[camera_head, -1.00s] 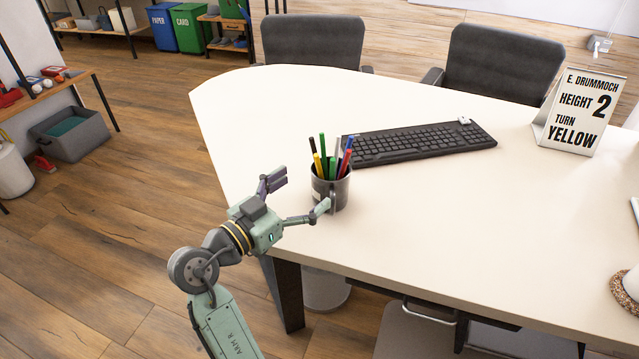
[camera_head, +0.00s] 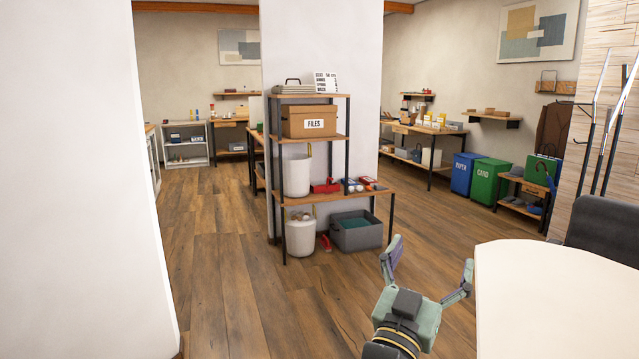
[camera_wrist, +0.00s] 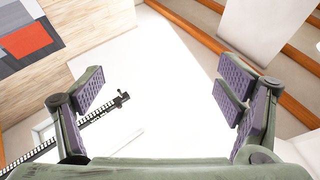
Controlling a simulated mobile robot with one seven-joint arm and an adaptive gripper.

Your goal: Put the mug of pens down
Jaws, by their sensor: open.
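The mug of pens is not in view in either current picture. My gripper (camera_head: 432,252) is open and empty in the head view, beside the left edge of the white table (camera_head: 555,305). The wrist view shows my gripper's two padded fingers (camera_wrist: 165,82) spread wide with nothing between them. The part of the table that shows is bare.
A shelf rack (camera_head: 312,140) with a files box (camera_head: 309,121), white bins and a grey crate (camera_head: 356,231) stands by a pillar. Blue (camera_head: 465,173) and green bins (camera_head: 489,181) are farther back. Open wooden floor (camera_head: 225,270) lies left of my gripper. A dark chair (camera_head: 605,230) is right.

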